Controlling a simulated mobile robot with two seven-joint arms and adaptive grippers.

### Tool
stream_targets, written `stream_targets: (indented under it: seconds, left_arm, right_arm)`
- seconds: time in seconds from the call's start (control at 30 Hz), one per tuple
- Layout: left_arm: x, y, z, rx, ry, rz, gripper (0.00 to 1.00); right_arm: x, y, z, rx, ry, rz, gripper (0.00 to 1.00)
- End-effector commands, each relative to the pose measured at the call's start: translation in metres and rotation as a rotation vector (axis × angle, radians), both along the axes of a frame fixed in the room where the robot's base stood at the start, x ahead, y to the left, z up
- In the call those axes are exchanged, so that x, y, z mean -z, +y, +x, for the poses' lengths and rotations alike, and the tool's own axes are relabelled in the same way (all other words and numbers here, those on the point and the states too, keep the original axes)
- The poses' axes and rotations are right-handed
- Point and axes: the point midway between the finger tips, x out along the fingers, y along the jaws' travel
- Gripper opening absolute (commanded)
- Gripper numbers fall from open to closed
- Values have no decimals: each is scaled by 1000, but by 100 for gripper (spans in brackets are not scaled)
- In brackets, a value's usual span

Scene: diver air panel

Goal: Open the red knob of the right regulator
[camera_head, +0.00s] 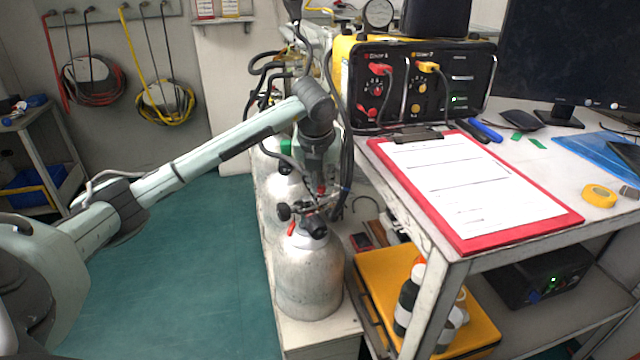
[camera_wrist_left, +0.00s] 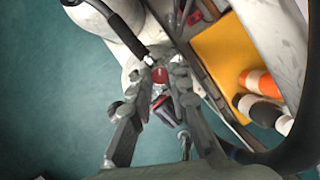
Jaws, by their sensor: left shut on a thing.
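My left gripper (camera_head: 321,182) points down over the front silver cylinder (camera_head: 308,280). Its fingertips meet around a small red knob (camera_head: 321,189) on the regulator fittings above that cylinder. In the left wrist view the fingers (camera_wrist_left: 160,77) close on both sides of the round red knob (camera_wrist_left: 161,73). The fingers hide the knob's sides, and I cannot read how far it is turned. A black knob (camera_head: 284,211) and a red lever (camera_head: 291,229) sit lower on the fittings. My right gripper is in neither view.
More silver cylinders (camera_head: 268,185) stand behind, with black hoses around them. The bench with a red clipboard (camera_head: 575,217) and the yellow-black air panel (camera_head: 483,85) is close on the right. A yellow tray (camera_head: 480,337) with bottles is below. The green floor at left is clear.

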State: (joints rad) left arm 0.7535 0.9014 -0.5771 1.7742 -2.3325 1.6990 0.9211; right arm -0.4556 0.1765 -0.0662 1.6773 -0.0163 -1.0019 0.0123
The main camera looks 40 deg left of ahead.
Motion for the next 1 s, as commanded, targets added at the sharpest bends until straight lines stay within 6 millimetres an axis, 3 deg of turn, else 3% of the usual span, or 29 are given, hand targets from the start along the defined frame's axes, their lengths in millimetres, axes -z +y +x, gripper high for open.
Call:
stream_targets:
  seconds: [0.43,0.73,1.0]
  left_arm:
    - [-1,-3,3,-423,-2,-1,0]
    - [-2,-4,5,-698,-2,-2,0]
    - [-2,-4,6,-890,0,-1,0]
  right_arm:
    - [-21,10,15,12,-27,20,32]
    - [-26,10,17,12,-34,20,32]
    - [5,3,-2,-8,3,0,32]
